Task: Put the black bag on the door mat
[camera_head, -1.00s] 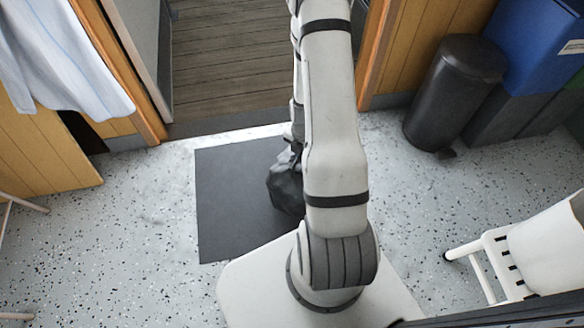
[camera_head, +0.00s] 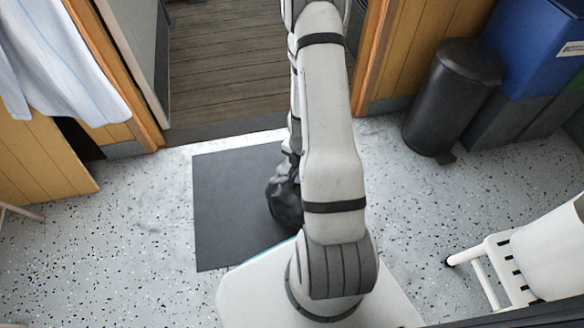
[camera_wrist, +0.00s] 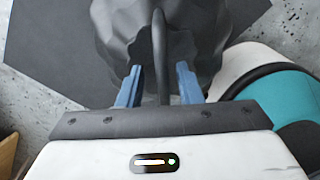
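The black bag (camera_head: 284,203) shows at the right part of the dark door mat (camera_head: 232,205), partly hidden behind my arm in the head view. In the wrist view the bag (camera_wrist: 160,40) fills the top middle, with its upright loop between my gripper's two blue fingers (camera_wrist: 159,86). The fingers stand apart, with a visible gap on each side of the loop. The bag appears to rest on the mat (camera_wrist: 50,50). My gripper is hidden behind the arm in the head view.
An open doorway with a plank floor (camera_head: 225,70) lies beyond the mat. A black pedal bin (camera_head: 452,95) and a blue bin (camera_head: 535,45) stand at the right. A white chair (camera_head: 530,255) is at the lower right. Speckled floor is clear left of the mat.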

